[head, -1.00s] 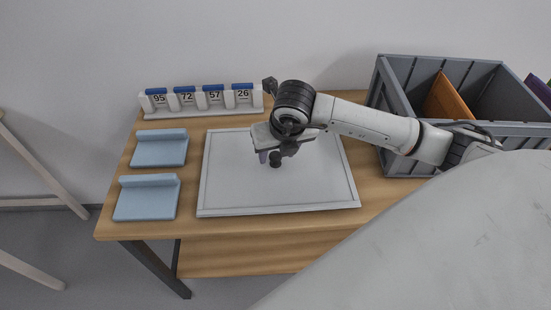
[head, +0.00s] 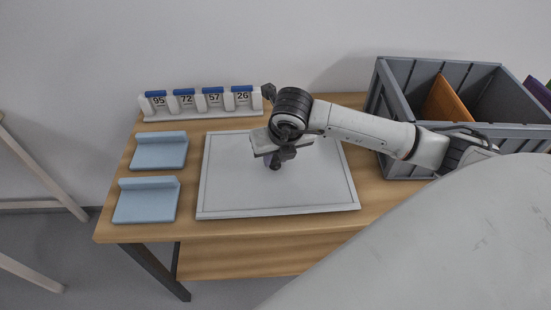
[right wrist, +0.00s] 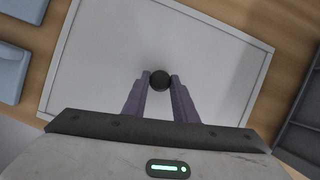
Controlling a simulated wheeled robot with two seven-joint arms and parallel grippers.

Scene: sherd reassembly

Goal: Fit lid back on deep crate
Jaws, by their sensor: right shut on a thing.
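A large pale grey panel with a raised rim, seemingly the lid (head: 230,190), lies flat on the wooden table in the head view. A round black knob (right wrist: 160,80) stands near its middle in the right wrist view. My right gripper (head: 275,163) is over the panel, pointing down, with its two purple-grey fingers (right wrist: 160,88) shut on the knob from both sides. The deep grey crate (head: 402,165) stands at the right with its top open. My left gripper is not in view.
Two light blue stepped holders (head: 147,203) (head: 159,154) stand on the table's left side. A white rack with blue-topped number cards (head: 200,113) is at the back. An orange board (head: 446,103) leans inside the crate. A purple thing (head: 538,88) shows at far right.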

